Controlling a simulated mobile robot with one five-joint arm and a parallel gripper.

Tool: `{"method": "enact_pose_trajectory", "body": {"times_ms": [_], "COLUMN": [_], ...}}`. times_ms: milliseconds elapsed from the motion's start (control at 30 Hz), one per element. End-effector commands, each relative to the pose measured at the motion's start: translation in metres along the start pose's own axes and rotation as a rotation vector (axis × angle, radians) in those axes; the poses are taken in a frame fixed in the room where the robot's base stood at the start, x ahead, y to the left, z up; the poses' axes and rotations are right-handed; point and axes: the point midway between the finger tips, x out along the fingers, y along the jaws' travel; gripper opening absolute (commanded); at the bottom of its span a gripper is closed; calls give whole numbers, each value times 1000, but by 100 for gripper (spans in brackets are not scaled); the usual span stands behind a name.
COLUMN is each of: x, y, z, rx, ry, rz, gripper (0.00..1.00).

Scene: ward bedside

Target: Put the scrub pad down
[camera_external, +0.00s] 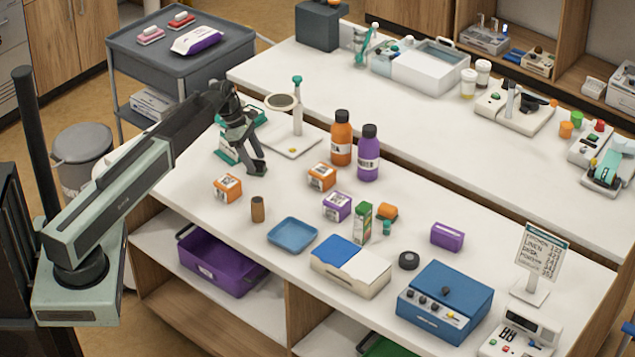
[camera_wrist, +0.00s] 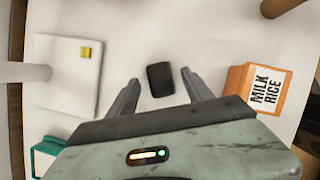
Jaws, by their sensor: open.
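The scrub pad (camera_wrist: 160,79) looks like a small dark, rounded-square block on the white worktop in the wrist view. My gripper (camera_wrist: 161,80) is open, with one finger on each side of the pad and visible gaps between the fingers and its sides. I cannot tell how high the fingertips are above the top. In the external view my gripper (camera_external: 258,168) points down low over the near counter, left of centre. The pad cannot be made out there against the dark fingers.
An orange milk rice box (camera_wrist: 268,88) stands close on the right in the wrist view. A white stand base (camera_wrist: 65,75) lies on the left, with a teal item (camera_wrist: 46,152) below. In the external view, orange (camera_external: 340,138) and purple (camera_external: 368,153) bottles stand right of my gripper.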

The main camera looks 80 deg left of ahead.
Motion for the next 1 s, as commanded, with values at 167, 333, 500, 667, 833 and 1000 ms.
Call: {"method": "enact_pose_trajectory", "body": {"times_ms": [167,333,500,667,833,1000], "x": [-50,-89,-103,-101,-99,-63], "y": [0,0,0,0,-2,-63], "z": [5,4,2,0,4,79], "rx": [-2,-1,-1,0,13,365], "ry": [0,0,0,0,1,44], "rz": [0,1,0,0,-2,-62], "gripper": [59,59,59,59,59,59]}}
